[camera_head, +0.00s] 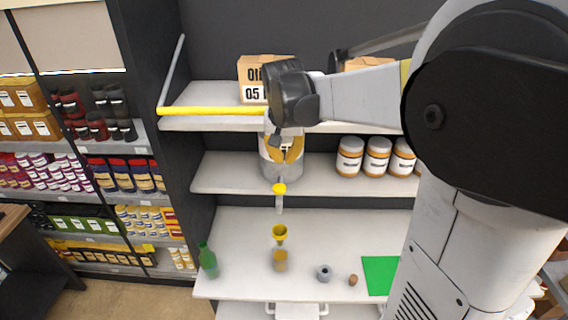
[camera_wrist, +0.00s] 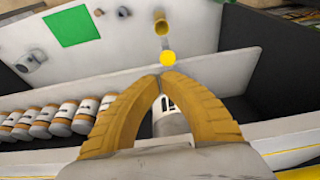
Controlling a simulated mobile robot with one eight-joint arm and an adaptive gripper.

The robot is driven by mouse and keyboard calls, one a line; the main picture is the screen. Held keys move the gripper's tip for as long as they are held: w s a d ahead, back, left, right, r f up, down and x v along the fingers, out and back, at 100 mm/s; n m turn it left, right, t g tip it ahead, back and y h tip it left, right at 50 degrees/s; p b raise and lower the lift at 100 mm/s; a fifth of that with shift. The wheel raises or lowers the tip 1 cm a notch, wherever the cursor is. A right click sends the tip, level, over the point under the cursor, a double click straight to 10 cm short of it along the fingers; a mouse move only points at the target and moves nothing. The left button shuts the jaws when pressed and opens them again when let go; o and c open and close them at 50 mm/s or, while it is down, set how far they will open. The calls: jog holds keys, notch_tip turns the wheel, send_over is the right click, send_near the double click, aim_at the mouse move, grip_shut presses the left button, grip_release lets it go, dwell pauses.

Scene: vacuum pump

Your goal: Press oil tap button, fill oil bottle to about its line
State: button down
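My gripper (camera_head: 283,160) has two yellow fingers and hangs in front of the white oil tank (camera_head: 267,168) on the middle shelf. In the wrist view the tips of my gripper (camera_wrist: 161,78) meet with nothing between them. The yellow tap button (camera_head: 279,188) is below the fingertips, above a pale spout. In the wrist view the button (camera_wrist: 168,58) is a yellow disc just beyond the tips; contact cannot be told. A yellow funnel (camera_head: 279,232) sits above the amber oil bottle (camera_head: 280,261) on the lower shelf, under the tap. The fill line and oil level are too small to read.
On the lower shelf are a green bottle (camera_head: 208,263), a grey round part (camera_head: 324,272), a brown stopper (camera_head: 353,280) and a green mat (camera_head: 380,275). White jars (camera_head: 377,157) stand right of the tank. A yellow bar (camera_head: 212,111) edges the upper shelf.

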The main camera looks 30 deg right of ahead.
jog(key=shift+p+v, duration=0.35)
jog(key=shift+v, duration=0.75)
jog(key=shift+d, duration=0.1)
jog(key=s+a+f+n+t+b, duration=0.1)
jog(key=s+a+f+b, duration=0.4)
jog(key=f+b, duration=1)
jog(key=s+a+f+n+t+y+b, duration=0.1)
jog(key=s+a+f+b, duration=0.4)
jog(key=f+b, duration=1)
jog(key=s+a+f+n+t+y+b, duration=0.1)
jog(key=s+a+f+n+b, duration=0.3)
jog(key=f+b, duration=1.2)
jog(key=s+a+f+t, duration=0.1)
jog(key=s+a, duration=0.1)
jog(key=s, duration=0.2)
jog(key=shift+f+n, duration=0.35)
jog(key=shift+n, duration=0.05)
